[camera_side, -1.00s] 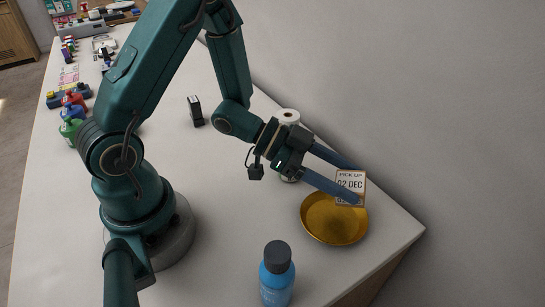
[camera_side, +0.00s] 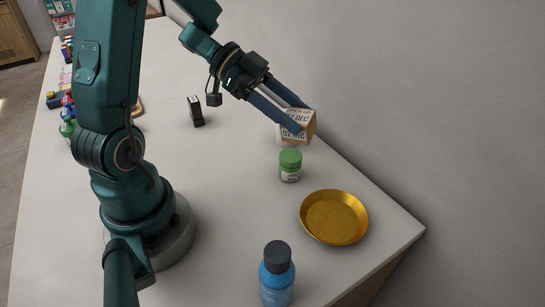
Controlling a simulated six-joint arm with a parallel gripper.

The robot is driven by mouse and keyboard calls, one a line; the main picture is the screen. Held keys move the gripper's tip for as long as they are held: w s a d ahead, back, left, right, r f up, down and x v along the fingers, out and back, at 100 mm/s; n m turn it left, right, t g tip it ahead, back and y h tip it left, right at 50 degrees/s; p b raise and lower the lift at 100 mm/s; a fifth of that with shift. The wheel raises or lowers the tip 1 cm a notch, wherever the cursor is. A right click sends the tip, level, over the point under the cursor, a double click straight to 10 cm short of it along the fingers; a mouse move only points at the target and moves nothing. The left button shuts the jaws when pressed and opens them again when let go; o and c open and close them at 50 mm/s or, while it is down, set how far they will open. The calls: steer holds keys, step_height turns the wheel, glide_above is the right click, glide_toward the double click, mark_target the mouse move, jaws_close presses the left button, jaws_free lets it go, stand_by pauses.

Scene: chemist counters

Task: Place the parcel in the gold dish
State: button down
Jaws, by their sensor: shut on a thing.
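The parcel (camera_side: 308,125) is a small brown box with a white label that reads "02 DEC" in part. My gripper (camera_side: 300,118) is shut on it, one blue finger on each side, partly covering the label. The parcel appears held above the counter near the wall, up and left of the gold dish. The gold dish (camera_side: 334,234) is round and shallow and sits at the counter's right end. It is empty, and the parcel is clear of it.
A green-capped jar (camera_side: 290,166) stands between the parcel and the dish. A blue bottle with a dark cap (camera_side: 277,279) stands at the front, left of the dish. A small black box (camera_side: 195,111) stands farther back. The grey wall (camera_side: 440,120) runs along the right side.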

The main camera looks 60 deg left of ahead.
steer(key=shift+s+a+f+m+g, duration=0.15)
steer(key=shift+m+g, duration=0.2)
steer(key=shift+g, duration=0.2)
steer(key=shift+s+f+m+g, duration=0.1)
steer(key=shift+m+g, duration=0.25)
steer(key=shift+g, duration=0.5)
steer(key=shift+w+d+f, duration=0.1)
steer(key=shift+d+f, duration=0.05)
steer(key=shift+d, duration=0.15)
glide_above(328, 216)
steer(key=shift+g, duration=0.3)
step_height(328, 216, down, 7)
steer(key=shift+f, duration=1.95)
steer(key=shift+f, duration=0.1)
steer(key=shift+c, duration=0.4)
jaws_free()
